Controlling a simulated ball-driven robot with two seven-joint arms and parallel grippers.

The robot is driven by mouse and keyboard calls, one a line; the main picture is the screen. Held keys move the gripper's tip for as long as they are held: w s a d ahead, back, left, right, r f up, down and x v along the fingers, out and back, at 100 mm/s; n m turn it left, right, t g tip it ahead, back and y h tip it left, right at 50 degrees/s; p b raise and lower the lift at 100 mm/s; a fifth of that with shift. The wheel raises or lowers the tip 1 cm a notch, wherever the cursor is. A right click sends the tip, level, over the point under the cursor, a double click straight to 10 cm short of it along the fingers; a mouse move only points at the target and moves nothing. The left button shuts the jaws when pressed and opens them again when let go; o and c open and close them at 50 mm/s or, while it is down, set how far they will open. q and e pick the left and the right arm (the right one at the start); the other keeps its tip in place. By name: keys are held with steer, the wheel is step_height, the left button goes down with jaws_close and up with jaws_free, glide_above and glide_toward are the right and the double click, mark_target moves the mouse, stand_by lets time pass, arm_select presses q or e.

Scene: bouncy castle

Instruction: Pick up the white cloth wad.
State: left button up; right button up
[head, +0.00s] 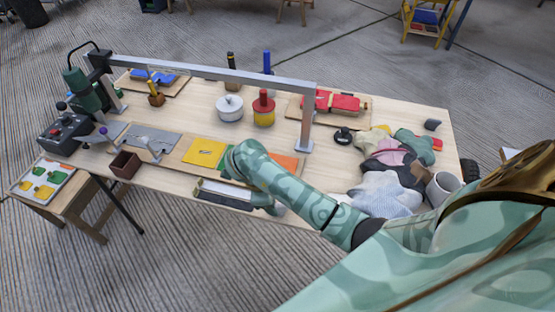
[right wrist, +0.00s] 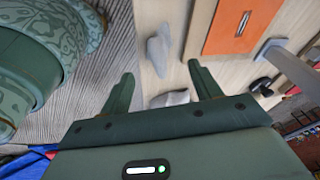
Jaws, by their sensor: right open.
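My right gripper (right wrist: 161,72) is open and empty in the right wrist view, its two green fingers apart above the tabletop. A whitish crumpled wad (right wrist: 170,98) lies on the table, seen in the gap between the fingers and apart from them. A second, greyer lump (right wrist: 158,50) lies just past the fingertips. Which of the two is the white cloth wad is hard to tell. In the head view my right gripper (head: 268,206) is at the table's front edge, mostly behind my forearm, and I cannot make out either lump there. My left gripper is not in view.
An orange panel (head: 288,163) on a wooden board lies beside the gripper; a yellow panel (head: 205,152) is further left. A cloth pile (head: 385,192) and grey mug (head: 442,187) are at the right. A metal gantry (head: 215,72) spans the table.

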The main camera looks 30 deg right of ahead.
mark_target(277, 206)
steer(key=b+x, duration=0.1)
steer(key=x, duration=0.2)
steer(key=b+x, duration=0.2)
steer(key=shift+s+a+f, duration=0.15)
steer(key=shift+f, duration=0.6)
steer(key=shift+r, duration=0.1)
steer(key=c, duration=1)
steer(key=shift+c, duration=0.6)
step_height(277, 206, up, 10)
steer(key=p, duration=0.5)
steer(key=shift+p, duration=0.35)
